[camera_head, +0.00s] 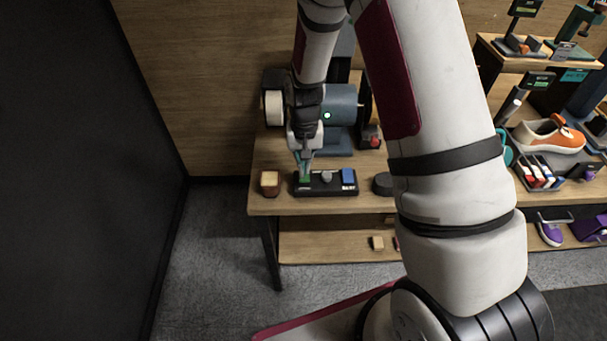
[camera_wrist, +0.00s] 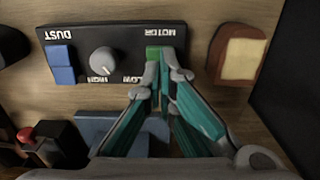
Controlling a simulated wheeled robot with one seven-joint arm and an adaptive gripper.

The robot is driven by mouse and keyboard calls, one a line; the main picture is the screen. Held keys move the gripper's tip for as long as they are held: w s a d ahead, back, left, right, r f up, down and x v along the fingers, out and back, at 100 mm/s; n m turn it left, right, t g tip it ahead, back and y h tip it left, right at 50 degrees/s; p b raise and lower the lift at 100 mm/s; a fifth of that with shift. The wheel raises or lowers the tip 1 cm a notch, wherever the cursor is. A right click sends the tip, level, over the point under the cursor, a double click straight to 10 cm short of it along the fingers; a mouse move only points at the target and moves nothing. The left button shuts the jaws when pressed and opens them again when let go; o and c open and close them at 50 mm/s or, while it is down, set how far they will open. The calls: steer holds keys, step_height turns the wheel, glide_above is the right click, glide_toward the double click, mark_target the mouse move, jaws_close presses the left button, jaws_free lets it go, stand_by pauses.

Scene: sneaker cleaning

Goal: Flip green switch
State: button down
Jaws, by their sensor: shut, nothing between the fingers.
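The green switch (camera_wrist: 153,53) sits at the MOTOR end of a black control panel (camera_wrist: 120,38) in the wrist view, partly hidden by my fingertips. In the head view the green switch (camera_head: 304,178) is at the left end of the panel (camera_head: 315,190) on the wooden table. My gripper (camera_wrist: 164,72) is shut and empty, with its tips right at the green switch; I cannot tell whether they touch it. In the head view my gripper (camera_head: 304,172) points down over the same spot.
The panel also has a grey knob (camera_wrist: 103,61) and a blue DUST switch (camera_wrist: 61,65). A brown block with a cream face (camera_wrist: 240,56) stands beside the MOTOR end. A blue-grey motor machine (camera_head: 342,104) with a red button (camera_head: 374,142) stands behind the panel.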

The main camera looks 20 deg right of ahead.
steer(key=shift+f+b, duration=0.45)
steer(key=shift+f, duration=1)
stand_by(0.6)
steer(key=shift+r+p, duration=1.1)
steer(key=shift+r, duration=2.45)
